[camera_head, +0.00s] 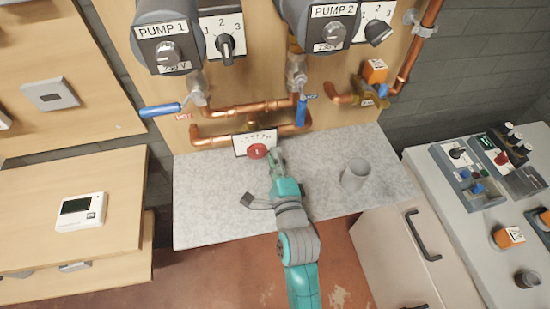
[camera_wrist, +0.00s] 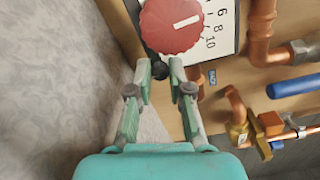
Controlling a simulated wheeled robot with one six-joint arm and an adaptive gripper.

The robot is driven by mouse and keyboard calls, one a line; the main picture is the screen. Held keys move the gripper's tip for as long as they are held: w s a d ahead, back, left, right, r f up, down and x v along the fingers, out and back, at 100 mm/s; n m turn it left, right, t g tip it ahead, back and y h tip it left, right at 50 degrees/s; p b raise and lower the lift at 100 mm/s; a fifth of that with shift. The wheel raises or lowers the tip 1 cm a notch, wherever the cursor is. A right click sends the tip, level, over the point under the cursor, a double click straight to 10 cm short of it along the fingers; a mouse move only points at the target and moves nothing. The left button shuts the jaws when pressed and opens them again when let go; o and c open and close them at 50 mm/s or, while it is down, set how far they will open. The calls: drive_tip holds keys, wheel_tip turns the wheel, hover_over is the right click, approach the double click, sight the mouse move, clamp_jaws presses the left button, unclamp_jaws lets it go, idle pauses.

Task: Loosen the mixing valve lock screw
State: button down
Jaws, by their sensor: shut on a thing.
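The mixing valve's round red knob (camera_head: 257,151) with a white mark sits in front of a white number scale (camera_head: 240,144) on the copper piping. In the wrist view the red knob (camera_wrist: 171,24) and the scale (camera_wrist: 224,22) are at the top. A small black lock screw (camera_wrist: 160,71) shows just below the red knob. My gripper (camera_wrist: 160,70) has its fingertips on both sides of this screw and is shut on it. In the head view my gripper (camera_head: 273,154) is just right of the red knob, and the screw is hidden there.
Blue valve handles (camera_head: 160,110) and an orange actuator box (camera_head: 375,70) are on the piping. The worktop's left part is clear.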

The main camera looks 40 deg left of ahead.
drive_tip(key=n, duration=0.3)
idle(0.4)
drive_tip(key=c, duration=1.1)
unclamp_jaws()
drive_tip(key=v, duration=1.2)
